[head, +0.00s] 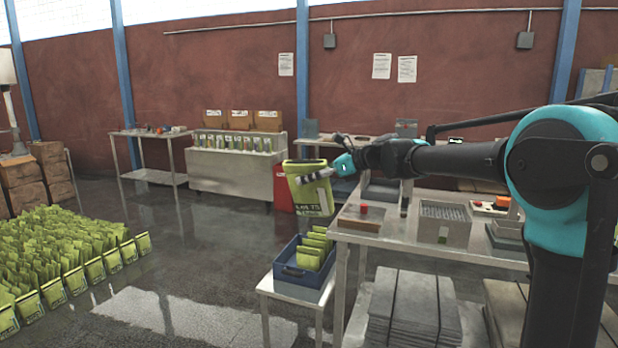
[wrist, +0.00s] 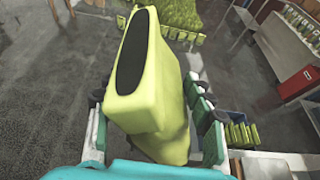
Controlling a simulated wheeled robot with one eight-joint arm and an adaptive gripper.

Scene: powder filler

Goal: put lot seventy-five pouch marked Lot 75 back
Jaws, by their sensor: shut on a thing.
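A yellow-green pouch (head: 310,188) with a dark printed label reading about "LOT 75" hangs in my gripper (head: 332,175) in the head view. In the wrist view the pouch (wrist: 150,85) fills the middle, between the fingers of my gripper (wrist: 155,130), which is shut on it. The pouch is in the air above a blue bin (head: 303,268) holding several similar green pouches (head: 315,247). The bin stands on a small white stand and also shows in the wrist view (wrist: 238,118), below right of the pouch.
Many green pouches (head: 65,255) stand in rows on the floor at left. A metal table (head: 385,240) with a grey box (head: 443,222) and a red-knobbed block (head: 362,214) is right of the bin. A row of pouches (head: 230,142) lines a back bench. Floor between is clear.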

